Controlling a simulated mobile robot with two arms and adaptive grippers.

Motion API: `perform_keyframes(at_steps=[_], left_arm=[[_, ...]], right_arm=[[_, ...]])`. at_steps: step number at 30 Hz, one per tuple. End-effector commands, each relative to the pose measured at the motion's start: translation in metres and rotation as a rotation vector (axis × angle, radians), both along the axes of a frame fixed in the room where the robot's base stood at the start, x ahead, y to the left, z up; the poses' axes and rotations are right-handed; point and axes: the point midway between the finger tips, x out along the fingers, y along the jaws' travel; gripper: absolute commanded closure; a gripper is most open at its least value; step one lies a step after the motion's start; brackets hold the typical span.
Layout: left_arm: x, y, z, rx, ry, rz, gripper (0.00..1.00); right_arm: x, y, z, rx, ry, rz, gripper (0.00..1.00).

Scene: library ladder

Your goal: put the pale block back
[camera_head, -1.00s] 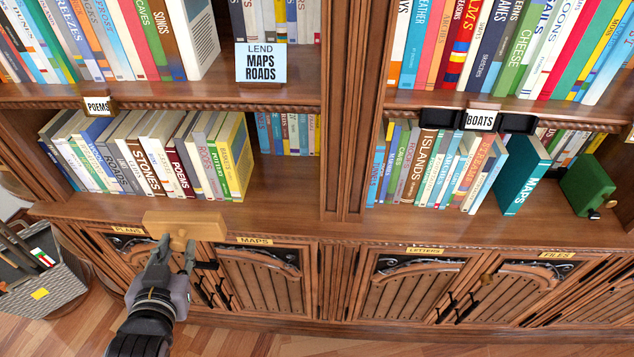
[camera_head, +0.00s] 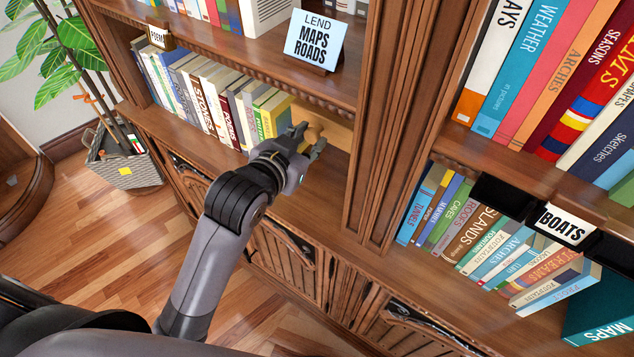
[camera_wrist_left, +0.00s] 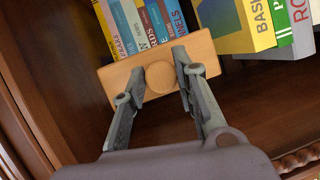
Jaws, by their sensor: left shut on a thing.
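The pale block (camera_head: 338,131) is a light wooden slab with a round knob. My left gripper (camera_head: 308,141) is shut on its knob and holds it in the lower shelf bay, right of the yellow end book (camera_head: 272,118). In the left wrist view the block (camera_wrist_left: 120,76) sits tilted in the picture, with the gripper's fingers (camera_wrist_left: 159,82) on either side of the knob. Several thin books (camera_wrist_left: 150,20) stand behind it. I cannot tell whether the block touches the shelf board. My right gripper is not in view.
A row of books (camera_head: 205,97) fills the bay's left part. A thick wooden upright (camera_head: 383,120) bounds the bay on the right. The upper shelf carries a LEND MAPS ROADS sign (camera_head: 316,39). Bare shelf board (camera_head: 318,190) shows in front of the gripper.

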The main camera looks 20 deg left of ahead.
Motion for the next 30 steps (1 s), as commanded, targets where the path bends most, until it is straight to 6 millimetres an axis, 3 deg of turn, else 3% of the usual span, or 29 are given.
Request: perform_keyframes(at_steps=[1,3,6,12,18,25,30], left_arm=[[-0.001,0.000,-0.018,0.001,0.009,0.001,1.00],[-0.001,0.000,-0.037,0.000,0.007,0.000,1.00],[-0.001,0.000,-0.063,0.000,0.006,0.001,1.00],[-0.001,0.000,-0.106,0.000,0.002,0.002,1.00],[0.000,0.000,-0.124,-0.001,-0.001,0.001,1.00],[0.000,0.000,-0.157,-0.002,0.000,0.002,1.00],[0.000,0.000,-0.164,-0.002,-0.004,0.001,1.00]], right_arm=[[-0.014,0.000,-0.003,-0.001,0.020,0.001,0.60],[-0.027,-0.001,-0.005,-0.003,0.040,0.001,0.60],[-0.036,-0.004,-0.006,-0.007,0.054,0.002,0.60],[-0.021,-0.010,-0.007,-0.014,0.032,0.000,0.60],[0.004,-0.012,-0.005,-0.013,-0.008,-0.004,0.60],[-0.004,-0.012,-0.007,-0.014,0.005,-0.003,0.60],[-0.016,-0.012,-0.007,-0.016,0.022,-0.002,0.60]])
